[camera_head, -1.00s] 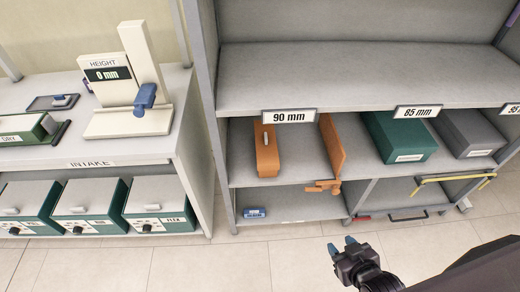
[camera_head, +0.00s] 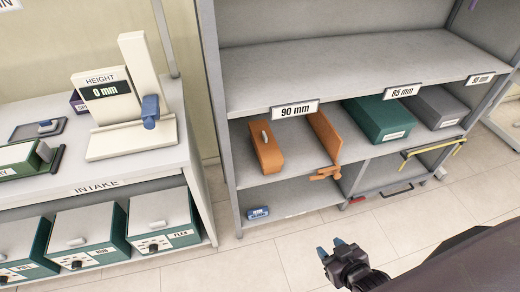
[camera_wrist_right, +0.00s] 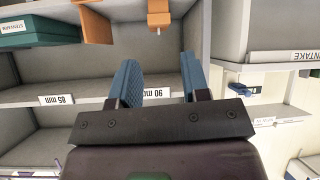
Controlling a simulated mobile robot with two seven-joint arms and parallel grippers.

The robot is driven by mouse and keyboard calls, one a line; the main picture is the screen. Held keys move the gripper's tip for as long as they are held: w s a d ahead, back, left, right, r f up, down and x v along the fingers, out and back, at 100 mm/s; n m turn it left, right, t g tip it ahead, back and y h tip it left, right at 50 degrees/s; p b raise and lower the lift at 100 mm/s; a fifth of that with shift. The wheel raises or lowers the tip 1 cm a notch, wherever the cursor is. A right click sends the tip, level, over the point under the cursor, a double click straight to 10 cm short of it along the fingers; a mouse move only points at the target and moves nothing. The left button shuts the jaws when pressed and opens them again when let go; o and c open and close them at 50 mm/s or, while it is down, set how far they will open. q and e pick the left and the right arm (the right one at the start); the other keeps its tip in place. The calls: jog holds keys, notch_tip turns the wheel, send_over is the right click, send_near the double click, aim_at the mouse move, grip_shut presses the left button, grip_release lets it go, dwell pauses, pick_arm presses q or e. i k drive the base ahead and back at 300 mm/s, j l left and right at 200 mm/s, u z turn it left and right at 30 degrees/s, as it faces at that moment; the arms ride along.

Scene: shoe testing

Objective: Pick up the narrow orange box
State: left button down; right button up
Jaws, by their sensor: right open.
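The narrow orange box (camera_head: 266,148) lies on the middle shelf under the 90 mm label (camera_head: 294,109), with a small pale handle on top. It shows partly at the top edge of the right wrist view (camera_wrist_right: 158,14). My right gripper (camera_head: 331,248) is open and empty, over the floor in front of the shelf and well apart from the box. Its two blue fingers also show in the right wrist view (camera_wrist_right: 158,72). My left gripper is not in view.
An upright orange panel (camera_head: 325,136) with an orange clamp (camera_head: 325,173) stands just right of the box. A green box (camera_head: 379,119) and a grey box (camera_head: 437,106) sit farther right. The upper shelf (camera_head: 350,70) overhangs them and is bare.

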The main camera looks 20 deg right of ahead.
aim_at(269, 155)
jog(key=j+z, duration=0.2)
jog(key=j, duration=0.65)
jog(key=i+j+z, duration=0.1)
jog(key=i+j, duration=0.25)
jog(key=j, duration=0.15)
